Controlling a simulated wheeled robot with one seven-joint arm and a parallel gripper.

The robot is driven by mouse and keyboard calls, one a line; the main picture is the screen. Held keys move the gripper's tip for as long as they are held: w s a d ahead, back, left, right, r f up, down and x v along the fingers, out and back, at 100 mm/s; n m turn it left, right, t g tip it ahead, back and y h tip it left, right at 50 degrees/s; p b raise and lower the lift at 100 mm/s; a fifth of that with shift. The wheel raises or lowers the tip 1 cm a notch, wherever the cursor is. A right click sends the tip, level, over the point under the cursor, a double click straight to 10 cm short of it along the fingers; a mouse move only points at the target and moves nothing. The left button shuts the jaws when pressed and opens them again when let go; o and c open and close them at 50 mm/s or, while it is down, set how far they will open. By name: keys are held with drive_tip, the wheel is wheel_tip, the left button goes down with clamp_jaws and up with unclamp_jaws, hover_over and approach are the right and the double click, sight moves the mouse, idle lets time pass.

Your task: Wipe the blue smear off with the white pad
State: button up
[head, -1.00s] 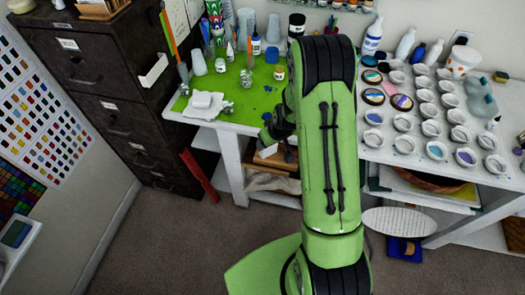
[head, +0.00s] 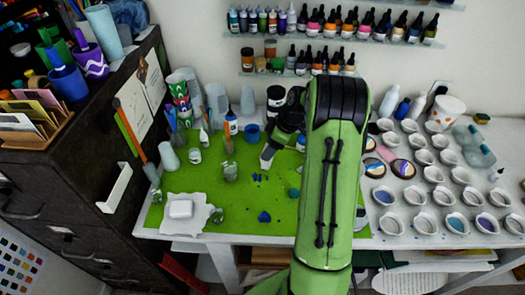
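A white pad (head: 181,209) lies on a pale, irregular white piece at the left front of the green mat (head: 225,228). Blue marks show on the mat: a larger blue patch (head: 264,217) near the front edge and smaller dark blue spots (head: 257,178) behind it. I cannot tell which are smear and which are solid bits. My gripper (head: 268,156) is over the mat's back part, behind the blue marks and apart from the pad. Its light fingertip part points down; my green arm hides part of the mat, and the finger opening is not clear.
Small jars and cups (head: 195,155) crowd the mat's left and back. A blue cup (head: 252,133) stands behind my gripper. Many small white cups (head: 415,195) fill the table's right side. Bottle shelves (head: 340,35) hang on the wall. A dark cabinet (head: 75,190) stands left.

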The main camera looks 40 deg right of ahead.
drive_tip(key=shift+w+d+r, duration=0.1)
drive_tip(key=shift+w+r, duration=0.05)
drive_tip(key=shift+s+f+b, duration=0.2)
drive_tip(key=shift+f+b, duration=0.15)
drive_tip(key=shift+b, duration=0.05)
wheel_tip(320, 180, down, 4)
drive_tip(key=b, duration=0.2)
drive_tip(key=shift+f+b, duration=0.15)
drive_tip(key=shift+b, duration=0.15)
